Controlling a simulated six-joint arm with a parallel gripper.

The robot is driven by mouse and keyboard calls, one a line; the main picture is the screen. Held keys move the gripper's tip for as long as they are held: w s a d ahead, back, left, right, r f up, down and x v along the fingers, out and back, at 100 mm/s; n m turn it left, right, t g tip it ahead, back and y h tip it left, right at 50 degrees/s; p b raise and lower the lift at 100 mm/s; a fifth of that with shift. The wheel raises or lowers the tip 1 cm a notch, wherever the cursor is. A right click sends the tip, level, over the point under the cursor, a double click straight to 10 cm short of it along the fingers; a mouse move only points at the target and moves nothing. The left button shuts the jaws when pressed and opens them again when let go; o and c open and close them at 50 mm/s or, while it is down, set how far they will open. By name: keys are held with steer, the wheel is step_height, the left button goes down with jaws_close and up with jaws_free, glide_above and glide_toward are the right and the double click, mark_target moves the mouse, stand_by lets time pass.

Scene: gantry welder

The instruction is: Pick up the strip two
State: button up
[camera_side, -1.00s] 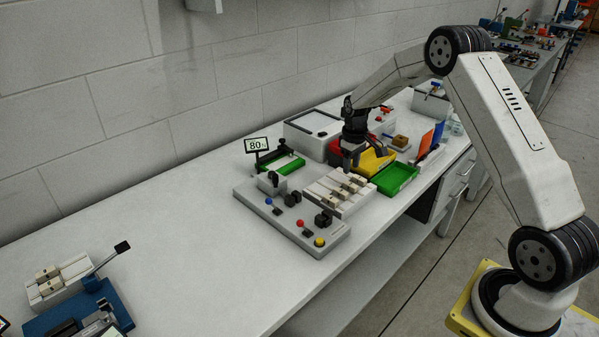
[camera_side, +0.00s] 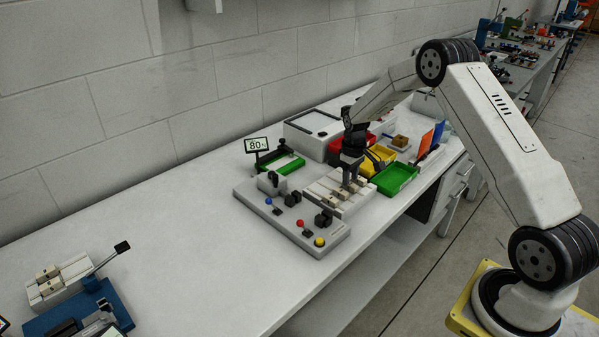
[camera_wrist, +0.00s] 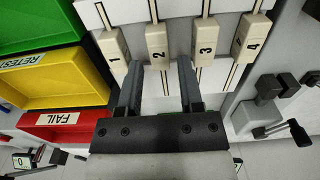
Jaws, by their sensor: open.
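Strip two (camera_wrist: 158,40) is a cream tab marked 2 with a thin stem, lying in a slot of the white rack (camera_side: 330,203). Strips one (camera_wrist: 113,47), three (camera_wrist: 204,38) and four (camera_wrist: 250,36) lie beside it in the same rack. My gripper (camera_wrist: 161,66) is open and empty. In the wrist view its left finger points between strips one and two and its right finger between two and three, with strip two's stem between them. In the side view my gripper (camera_side: 347,182) is low over the rack; exact height is unclear.
Green (camera_side: 394,179), yellow (camera_side: 379,157) and red (camera_wrist: 62,124) bins stand close to the rack; the red one is marked FAIL. A grey control panel (camera_side: 262,205) with knobs and buttons lies on its other side.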

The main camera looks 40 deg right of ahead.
mark_target(350, 184)
steer(key=shift+f, duration=1.8)
jaws_close()
